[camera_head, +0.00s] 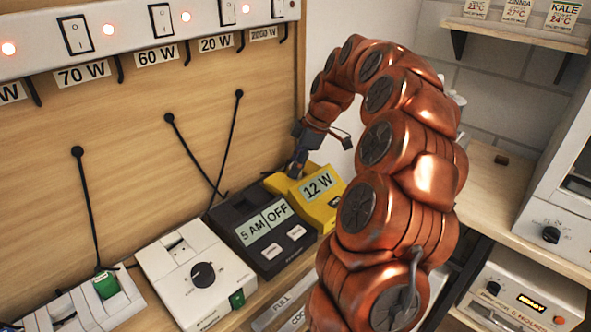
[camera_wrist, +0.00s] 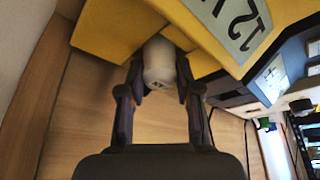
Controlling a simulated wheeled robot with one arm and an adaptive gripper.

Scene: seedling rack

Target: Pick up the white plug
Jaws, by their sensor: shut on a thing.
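The white plug (camera_wrist: 159,65) shows in the wrist view between my two fingers. It is a rounded, off-white body with a small dark mark on its end. My gripper (camera_wrist: 160,88) is shut on it, one finger on each side. The plug's far end meets a notch in the yellow 12 W box (camera_wrist: 113,32); I cannot tell whether it is seated there or only against it. In the head view my gripper (camera_head: 296,168) reaches down at the back left of the yellow box (camera_head: 322,212), and the plug is hard to make out there.
A black timer (camera_head: 262,243) reading 5 AM/OFF stands left of the yellow box. Left of it are a white dial box (camera_head: 199,277) and a white strip with a green plug (camera_head: 106,286). Black cords run up the wooden back panel (camera_head: 140,120). A shelf (camera_head: 500,190) is at right.

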